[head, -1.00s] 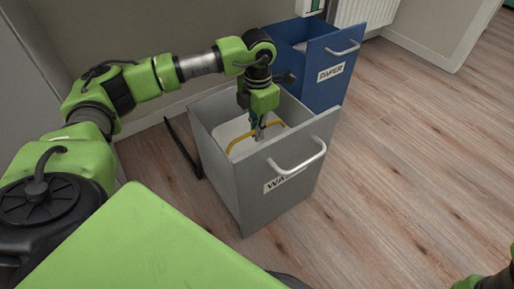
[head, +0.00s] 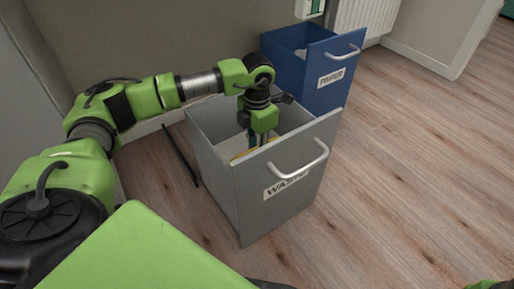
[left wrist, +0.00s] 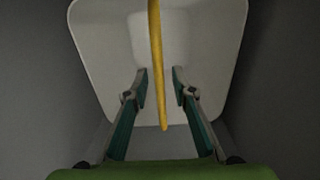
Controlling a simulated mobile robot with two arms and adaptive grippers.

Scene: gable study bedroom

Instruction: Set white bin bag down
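The white bin bag (left wrist: 103,45) looks like a pale, round-cornered open liner inside the grey pull-out bin marked WASTE (head: 305,195). Its yellow handle (left wrist: 157,60) runs between the fingers of my left gripper (left wrist: 160,75). The fingers are apart, with a gap visible on each side of the handle. In the head view my left gripper points down into the grey bin, its fingertips hidden behind the bin's front. Only a little of the white bag (head: 234,146) and yellow handle (head: 240,155) shows there. My right gripper is not in view.
A blue pull-out bin marked PAPER (head: 318,98) stands just behind the grey one. The grey bin's walls (left wrist: 30,90) are close around my left gripper. A radiator (head: 356,15) hangs on the back wall. The wooden floor (head: 420,150) to the right is clear.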

